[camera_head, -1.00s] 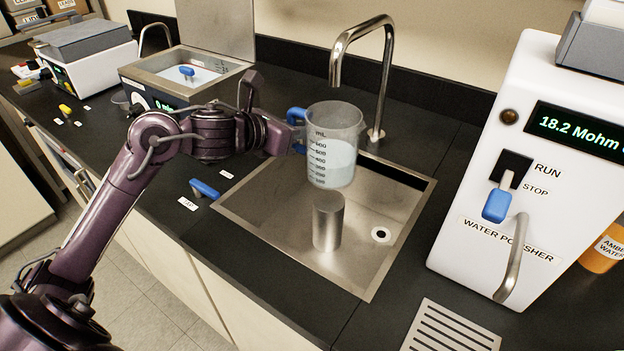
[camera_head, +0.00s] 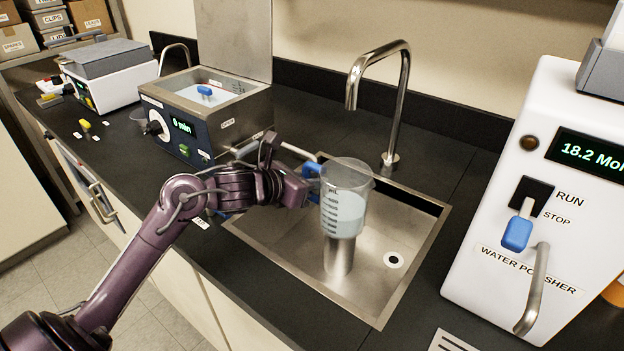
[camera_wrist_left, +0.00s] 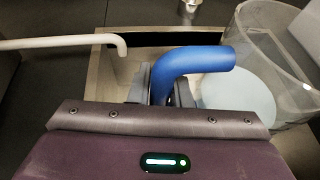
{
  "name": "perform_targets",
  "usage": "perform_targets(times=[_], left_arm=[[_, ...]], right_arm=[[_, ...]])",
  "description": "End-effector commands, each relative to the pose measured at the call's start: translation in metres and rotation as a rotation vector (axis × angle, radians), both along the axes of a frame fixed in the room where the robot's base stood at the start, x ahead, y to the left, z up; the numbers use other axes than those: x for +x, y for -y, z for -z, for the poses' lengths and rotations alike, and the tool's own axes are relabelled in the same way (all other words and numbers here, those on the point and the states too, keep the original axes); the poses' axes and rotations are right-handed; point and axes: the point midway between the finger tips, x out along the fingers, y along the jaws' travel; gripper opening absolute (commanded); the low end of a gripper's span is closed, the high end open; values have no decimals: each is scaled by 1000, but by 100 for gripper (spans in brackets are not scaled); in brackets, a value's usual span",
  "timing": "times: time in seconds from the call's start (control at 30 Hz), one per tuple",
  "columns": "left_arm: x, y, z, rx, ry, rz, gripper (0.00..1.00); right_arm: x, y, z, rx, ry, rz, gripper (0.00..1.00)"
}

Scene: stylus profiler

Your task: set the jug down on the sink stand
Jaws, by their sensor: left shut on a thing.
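The jug (camera_head: 345,212) is clear, with a printed scale, a blue handle (camera_head: 313,172) and pale liquid inside. It is upright over the sink. The sink stand (camera_head: 339,259) is a metal cylinder in the basin. The jug's base hides the stand's top, and I cannot tell whether they touch. My left gripper (camera_head: 306,184) is shut on the jug's handle from the left. In the left wrist view the fingers (camera_wrist_left: 163,88) close on the blue handle (camera_wrist_left: 195,62), with the jug (camera_wrist_left: 262,70) to the right. My right gripper is not in view.
The steel sink (camera_head: 405,240) has a drain on the right. A tall faucet (camera_head: 403,95) stands behind the jug. A water bath (camera_head: 205,118) is at the left, and a pale bent rod (camera_wrist_left: 60,43) is near the gripper. The water polisher (camera_head: 510,200) is at the right.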

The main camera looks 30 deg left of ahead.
Motion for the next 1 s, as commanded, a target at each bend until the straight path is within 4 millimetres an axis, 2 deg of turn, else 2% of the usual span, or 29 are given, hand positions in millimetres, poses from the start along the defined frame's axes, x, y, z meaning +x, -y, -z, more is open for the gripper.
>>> perform_targets(times=[0.03,0.17,0.57,0.73,1.0], left_arm=[[0,0,0,1,0,0,22],[0,0,0,0,0,0,39],[0,0,-4,-1,0,0,40],[-26,-8,-11,7,-1,1,40],[-71,-23,-31,1,-1,0,40]], right_arm=[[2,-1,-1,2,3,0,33],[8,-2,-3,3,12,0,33],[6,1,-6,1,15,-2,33],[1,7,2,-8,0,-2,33],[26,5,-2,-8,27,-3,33]])
